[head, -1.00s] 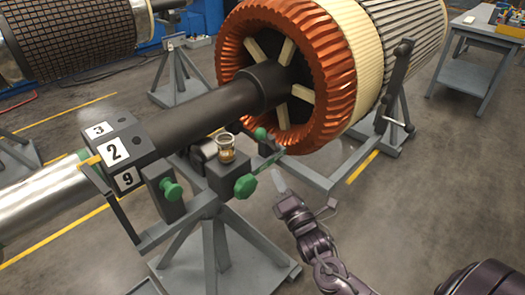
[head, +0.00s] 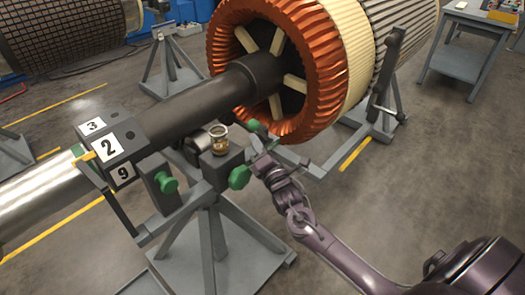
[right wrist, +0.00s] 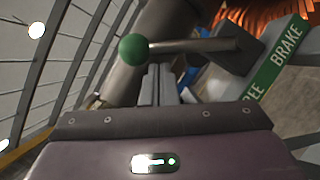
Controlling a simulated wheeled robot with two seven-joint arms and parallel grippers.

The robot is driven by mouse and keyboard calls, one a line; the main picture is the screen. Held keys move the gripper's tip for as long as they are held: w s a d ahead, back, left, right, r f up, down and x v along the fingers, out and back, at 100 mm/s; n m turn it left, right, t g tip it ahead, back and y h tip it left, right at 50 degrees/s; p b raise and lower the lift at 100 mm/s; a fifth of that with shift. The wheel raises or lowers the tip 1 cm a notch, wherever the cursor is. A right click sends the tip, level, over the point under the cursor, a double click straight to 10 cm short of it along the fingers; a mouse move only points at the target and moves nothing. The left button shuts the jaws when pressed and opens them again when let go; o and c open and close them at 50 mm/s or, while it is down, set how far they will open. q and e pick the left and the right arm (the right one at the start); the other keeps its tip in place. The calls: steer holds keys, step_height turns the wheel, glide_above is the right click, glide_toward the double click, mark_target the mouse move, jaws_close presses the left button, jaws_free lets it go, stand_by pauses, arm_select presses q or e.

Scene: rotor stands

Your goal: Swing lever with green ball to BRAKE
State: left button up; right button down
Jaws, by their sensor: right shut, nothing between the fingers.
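The lever's green ball (right wrist: 133,48) shows in the right wrist view at the end of a grey rod (right wrist: 195,46), which runs right to a dark block. A green plate (right wrist: 275,68) beside the block reads BRAKE at its upper end and FREE, partly hidden, at its lower end. In the head view the ball (head: 253,125) is small, beside the stand. My right gripper (head: 258,146) is shut and empty, its fingertips close to the ball. In the wrist view the fingers (right wrist: 156,82) point just right of the ball; contact cannot be told. My left gripper is out of view.
The grey stand (head: 215,245) carries a dark shaft (head: 195,107), a glass jar (head: 219,140) and green knobs (head: 240,177). The copper-wound rotor (head: 330,85) stands behind the lever. The floor right of my arm is open.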

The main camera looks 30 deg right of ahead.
steer(key=shift+w, duration=0.3)
steer(key=shift+r, duration=0.2)
